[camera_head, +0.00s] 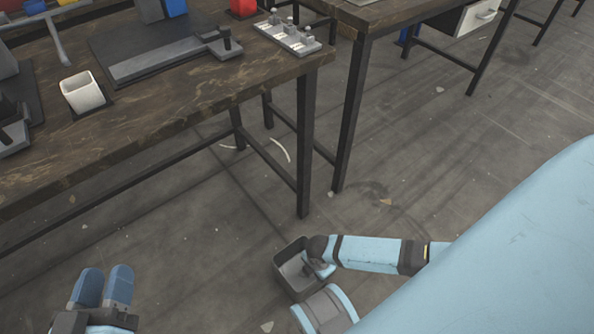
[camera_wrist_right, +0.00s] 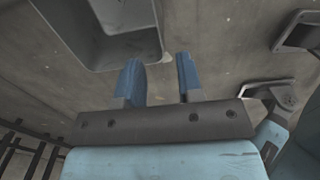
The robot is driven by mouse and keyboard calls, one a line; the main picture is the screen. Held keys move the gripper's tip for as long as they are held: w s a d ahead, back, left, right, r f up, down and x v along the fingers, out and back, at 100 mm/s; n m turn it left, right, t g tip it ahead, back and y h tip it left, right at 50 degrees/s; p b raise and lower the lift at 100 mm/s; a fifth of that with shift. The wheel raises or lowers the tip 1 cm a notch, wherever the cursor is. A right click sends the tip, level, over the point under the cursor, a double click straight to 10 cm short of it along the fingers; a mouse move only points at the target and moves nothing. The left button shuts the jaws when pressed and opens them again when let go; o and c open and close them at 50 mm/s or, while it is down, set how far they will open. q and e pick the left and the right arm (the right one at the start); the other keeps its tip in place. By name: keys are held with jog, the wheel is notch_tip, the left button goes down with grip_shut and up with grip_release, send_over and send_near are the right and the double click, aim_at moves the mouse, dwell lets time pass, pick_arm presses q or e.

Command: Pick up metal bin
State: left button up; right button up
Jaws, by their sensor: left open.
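A dark grey open-topped bin (camera_head: 283,266) with a lighter grey inside shows low in the middle of the head view, in front of the floor. My right arm partly covers it there. The bin also shows at the upper left of the right wrist view (camera_wrist_right: 95,62). My right gripper (camera_wrist_right: 160,68) is open, its two blue fingers apart. Its left finger overlaps the bin's near rim in that picture; I cannot tell whether it touches. My left gripper (camera_head: 104,274) is open and empty at the lower left of the head view, well away from the bin.
A wooden workbench (camera_head: 165,112) with dark metal legs fills the upper left. It carries a white square cup (camera_head: 83,93), a grey press part (camera_head: 165,65) and a metal fixture (camera_head: 288,35). A second table (camera_head: 385,15) stands behind. Bare floor (camera_head: 200,250) lies between the grippers.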

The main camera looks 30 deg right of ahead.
pick_arm(q)
jog(key=f+m+b, duration=0.1)
jog(key=b, duration=0.1)
jog(key=w+a+f+m+b, duration=0.1)
jog(key=b, duration=0.2)
jog(key=w+f+m+b, duration=0.1)
jog(key=b, duration=0.1)
jog(key=shift+w+a+f+m+h+b, duration=0.1)
jog(key=shift+a+f+m+h+b, duration=0.1)
jog(key=shift+f+m+h+b, duration=0.15)
pick_arm(e)
notch_tip(320, 180, down, 13)
jog(key=shift+w+d, duration=0.2)
jog(key=shift+d, duration=0.05)
jog(key=shift+r, duration=0.1)
grip_shut()
dwell(0.5)
